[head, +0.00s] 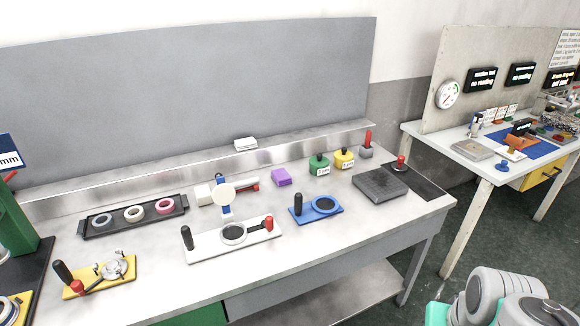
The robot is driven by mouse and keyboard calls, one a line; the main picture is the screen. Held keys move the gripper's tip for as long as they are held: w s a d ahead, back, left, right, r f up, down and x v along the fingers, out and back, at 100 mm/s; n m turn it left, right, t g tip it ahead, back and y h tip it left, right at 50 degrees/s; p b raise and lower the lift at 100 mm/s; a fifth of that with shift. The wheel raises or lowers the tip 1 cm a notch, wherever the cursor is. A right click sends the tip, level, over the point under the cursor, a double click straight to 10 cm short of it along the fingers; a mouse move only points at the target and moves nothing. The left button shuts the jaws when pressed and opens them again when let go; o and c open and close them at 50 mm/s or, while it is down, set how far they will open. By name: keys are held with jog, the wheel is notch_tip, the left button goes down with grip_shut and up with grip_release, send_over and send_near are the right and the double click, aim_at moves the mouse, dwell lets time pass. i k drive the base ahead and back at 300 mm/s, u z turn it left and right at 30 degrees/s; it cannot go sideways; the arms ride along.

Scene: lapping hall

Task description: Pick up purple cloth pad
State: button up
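The purple cloth pad (281,177) is a small block-like piece lying on the grey metal workbench (330,245), toward the back and right of its middle. It is uncovered, with nothing on top of it. My gripper is not in view; only grey links of my arm show at the bottom right corner, well away from the pad.
Left of the pad are a red-and-black tool (246,186) and a white round-headed piece (224,194). Right are green (319,166) and yellow (344,158) containers. A blue fixture (316,208) and white fixture (233,238) stand in front. A dark ring tray (134,217) is left.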

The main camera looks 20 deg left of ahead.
aim_at(280, 176)
jog(key=u, duration=0.4)
jog(key=i, duration=0.8)
jog(key=u, duration=1.15)
jog(key=i, duration=0.45)
jog(key=u, duration=0.4)
